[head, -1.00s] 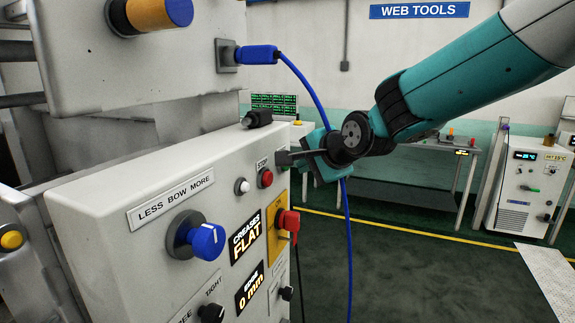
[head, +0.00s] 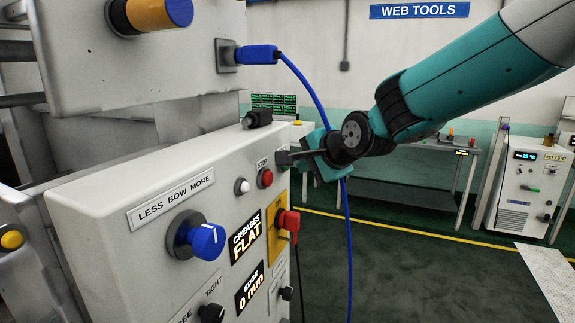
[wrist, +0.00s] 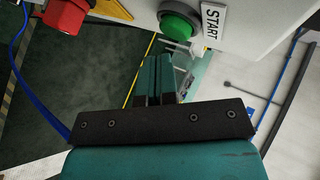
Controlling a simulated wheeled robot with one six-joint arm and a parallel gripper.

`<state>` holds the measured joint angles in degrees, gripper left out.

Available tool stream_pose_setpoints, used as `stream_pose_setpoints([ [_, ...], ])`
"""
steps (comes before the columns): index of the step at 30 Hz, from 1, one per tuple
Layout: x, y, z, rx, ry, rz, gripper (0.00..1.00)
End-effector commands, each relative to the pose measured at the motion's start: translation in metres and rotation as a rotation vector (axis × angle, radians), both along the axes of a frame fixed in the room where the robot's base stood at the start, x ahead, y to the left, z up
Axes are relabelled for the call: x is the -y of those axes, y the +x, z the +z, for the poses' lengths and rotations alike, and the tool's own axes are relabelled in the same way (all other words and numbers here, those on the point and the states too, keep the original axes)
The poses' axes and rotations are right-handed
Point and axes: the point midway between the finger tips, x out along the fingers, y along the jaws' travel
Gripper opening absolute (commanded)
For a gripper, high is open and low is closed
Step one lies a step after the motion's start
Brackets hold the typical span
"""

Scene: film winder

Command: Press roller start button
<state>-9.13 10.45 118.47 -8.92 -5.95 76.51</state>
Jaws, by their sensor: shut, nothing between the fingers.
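The green start button (wrist: 180,27) shows in the wrist view, in a grey collar on the panel beside a START label (wrist: 213,21). In the head view my gripper (head: 282,158) is at the far right end of the control panel (head: 112,183). The start button cannot be made out there.
The red stop button (head: 265,178) and a white button (head: 241,186) are near my gripper. A red rotary switch (head: 288,220) on a yellow plate projects below; its red handle (wrist: 65,15) shows in the wrist view. A blue cable (head: 318,102) hangs behind my wrist.

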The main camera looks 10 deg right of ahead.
Motion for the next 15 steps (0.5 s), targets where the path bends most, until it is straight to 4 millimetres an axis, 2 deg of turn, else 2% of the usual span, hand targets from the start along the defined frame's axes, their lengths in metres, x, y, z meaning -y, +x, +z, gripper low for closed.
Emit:
stream_pose_setpoints([
  [15, -0.0069, 0.0043, 0.0003, 0.000, 0.000, -0.001, 0.00],
])
